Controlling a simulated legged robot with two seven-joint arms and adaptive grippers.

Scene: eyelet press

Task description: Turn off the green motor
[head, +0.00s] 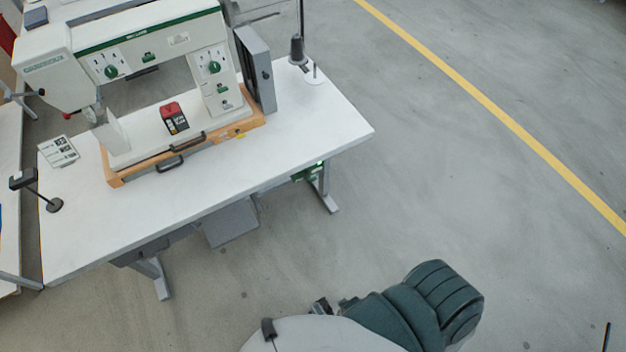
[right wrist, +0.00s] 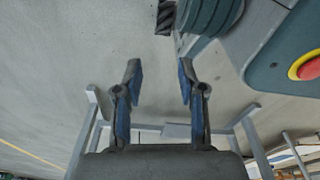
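A small green unit (head: 308,173) shows under the right front edge of the white table, beside a table leg. It is partly hidden by the tabletop, and I cannot tell whether it is running or where its switch is. The white machine (head: 150,45) on the table carries green knobs and a green stripe. A red-topped block (head: 174,118) sits at its base. My right gripper (right wrist: 159,80) is open and empty in the right wrist view, with its two fingers well apart. It is away from the green unit. My left gripper is not in view.
The white table (head: 270,165) has a lamp-like stand (head: 54,205) at its left and a dark spool cone (head: 297,50) at its back right. A grey box (head: 231,224) hangs beneath. The floor to the right is clear, crossed by a yellow line (head: 480,100).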

